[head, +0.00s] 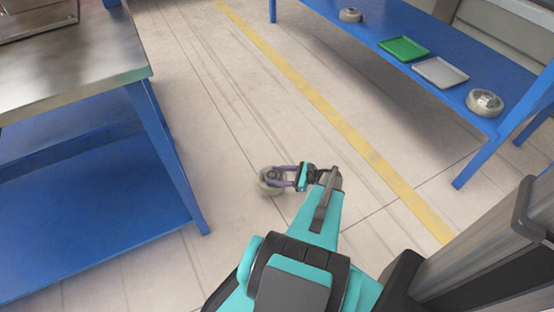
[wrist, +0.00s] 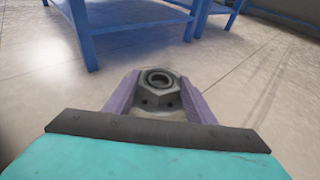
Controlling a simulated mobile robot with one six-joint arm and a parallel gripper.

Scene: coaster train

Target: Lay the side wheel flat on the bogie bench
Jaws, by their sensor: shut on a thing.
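My gripper (head: 284,177) is out over open floor in the head view, its purple fingers shut on a pale grey wheel (head: 269,180) with a metal hub. In the wrist view the wheel's hub (wrist: 158,88) shows between the two purple fingers, and the rest of the wheel is mostly hidden. Two similar wheels lie on the blue bench at the right: one at its far end (head: 350,15) and one at its near end (head: 484,102). I cannot tell which bench is the bogie bench.
A blue bench (head: 376,62) at the upper right bears a green tray (head: 403,48) and a grey tray (head: 440,72). A steel-topped blue table (head: 75,60) with a lower shelf stands at the left. Clear floor with a yellow line (head: 300,87) lies between them.

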